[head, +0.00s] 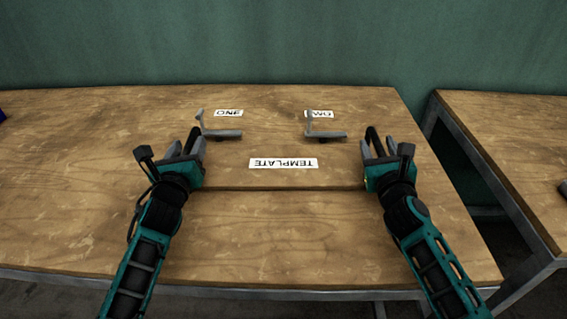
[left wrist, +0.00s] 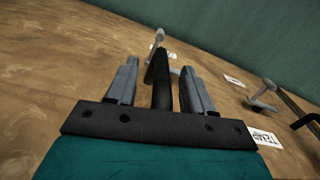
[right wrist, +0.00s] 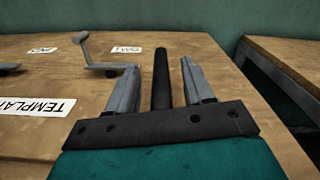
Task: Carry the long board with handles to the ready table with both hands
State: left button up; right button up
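The long board (head: 230,178) lies flat on the wooden table, its colour close to the tabletop, with a "TEMPLATE" label (head: 283,163) on it. Its black handles stand up near its two ends. My left gripper (head: 190,146) is around the left handle (left wrist: 160,80), with a gap to each finger. My right gripper (head: 375,149) is around the right handle (right wrist: 161,80) in the same way, its fingers apart. My grippers hide parts of the board's ends. Which table is the ready table cannot be told.
Two grey L-shaped brackets (head: 222,133) (head: 325,134) stand behind the board, by labels "ONE" (head: 228,113) and "TWO" (head: 319,114). A second wooden table (head: 510,130) stands to the right across a gap. A green wall (head: 280,45) is behind. The table's front is clear.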

pick_arm(q)
grip_shut()
pick_arm(e)
grip_shut()
pick_arm(q)
jog(key=shift+r, duration=0.1)
pick_arm(e)
jog(key=shift+r, duration=0.1)
